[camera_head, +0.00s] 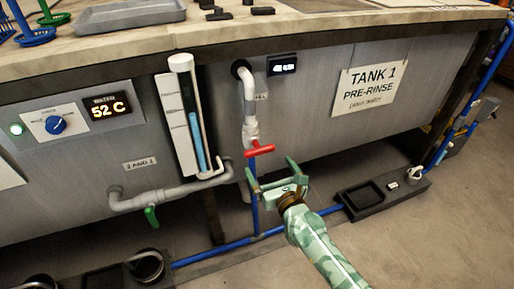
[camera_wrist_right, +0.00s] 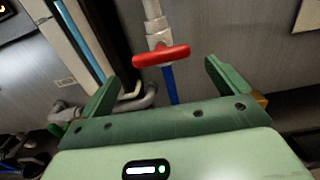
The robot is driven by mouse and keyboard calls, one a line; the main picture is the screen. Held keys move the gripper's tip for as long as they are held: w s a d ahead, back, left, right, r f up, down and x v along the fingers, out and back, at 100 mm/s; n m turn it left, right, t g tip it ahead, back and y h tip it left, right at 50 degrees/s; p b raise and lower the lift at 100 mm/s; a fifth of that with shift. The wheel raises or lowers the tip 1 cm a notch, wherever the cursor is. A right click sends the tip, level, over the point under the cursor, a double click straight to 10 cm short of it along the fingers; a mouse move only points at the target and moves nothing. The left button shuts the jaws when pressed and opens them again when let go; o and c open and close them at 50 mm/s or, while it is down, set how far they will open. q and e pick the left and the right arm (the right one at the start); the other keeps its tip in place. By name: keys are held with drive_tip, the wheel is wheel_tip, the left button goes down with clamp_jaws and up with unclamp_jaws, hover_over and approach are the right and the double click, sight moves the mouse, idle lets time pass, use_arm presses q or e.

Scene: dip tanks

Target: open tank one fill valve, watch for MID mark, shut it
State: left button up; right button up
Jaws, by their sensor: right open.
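The red valve handle (camera_head: 260,150) sits on the white fill pipe (camera_head: 250,100) below the tank front, lying crosswise to the pipe. A sign reading "TANK 1 PRE-RINSE" (camera_head: 368,88) hangs to its right. The sight gauge (camera_head: 192,120) left of the pipe shows a blue column; its marks are too small to read. My right gripper (camera_head: 270,168) is open just below the handle, fingers pointing up towards it. In the right wrist view the red handle (camera_wrist_right: 161,56) lies ahead of and between the spread fingers, apart from them. My left gripper is not in view.
A grey drain pipe (camera_head: 165,196) with a green handle (camera_head: 151,217) is at lower left. A blue pipe (camera_head: 225,248) runs along the bottom. A heater panel (camera_head: 105,108) reads 52 C. A dark tray (camera_head: 366,195) lies on the right. A bench top with a grey tray (camera_head: 130,14) overhangs above.

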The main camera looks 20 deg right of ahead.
sight(261, 154)
drive_tip(key=w, duration=0.2)
drive_tip(key=w+b, duration=0.1)
drive_tip(key=w, duration=0.3)
drive_tip(key=shift+w+a+f, duration=0.1)
drive_tip(key=shift+w+f, duration=0.2)
drive_tip(key=shift+w, duration=0.1)
drive_tip(key=shift+w+b, duration=0.5)
drive_tip(key=shift+w, duration=0.7)
drive_tip(key=shift+w+a+r, duration=0.1)
drive_tip(key=shift+w, duration=0.45)
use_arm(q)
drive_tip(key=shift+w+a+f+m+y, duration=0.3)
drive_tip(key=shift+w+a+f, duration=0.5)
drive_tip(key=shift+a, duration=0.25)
use_arm(e)
drive_tip(key=shift+r, duration=0.1)
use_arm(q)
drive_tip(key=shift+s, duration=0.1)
use_arm(e)
drive_tip(key=c, duration=0.7)
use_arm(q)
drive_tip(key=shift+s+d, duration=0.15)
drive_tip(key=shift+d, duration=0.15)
